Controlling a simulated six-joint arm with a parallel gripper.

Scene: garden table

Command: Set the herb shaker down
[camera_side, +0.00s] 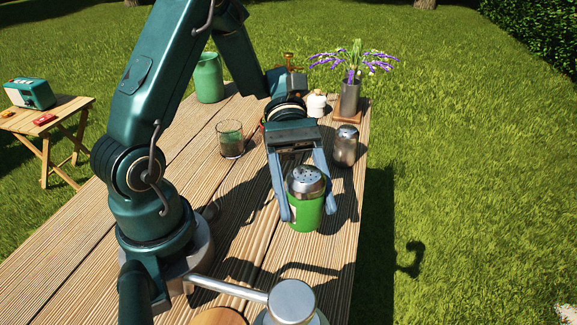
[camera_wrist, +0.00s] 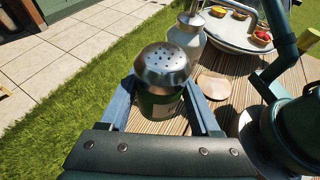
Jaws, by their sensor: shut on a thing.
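The herb shaker (camera_side: 305,212) is green with a pale label and a silver perforated lid. In the side view it is upright at the wooden table's (camera_side: 225,190) right part. My gripper (camera_side: 308,208) is shut on it, with one finger on each side. In the wrist view the shaker's silver lid (camera_wrist: 166,68) faces the camera, between the two fingers of my gripper (camera_wrist: 162,98). I cannot tell whether its base touches the table.
A second shaker (camera_side: 345,146) with dark contents stands behind the gripper. A glass (camera_side: 230,140), a green canister (camera_side: 209,80) and a flower vase (camera_side: 350,97) stand farther back.

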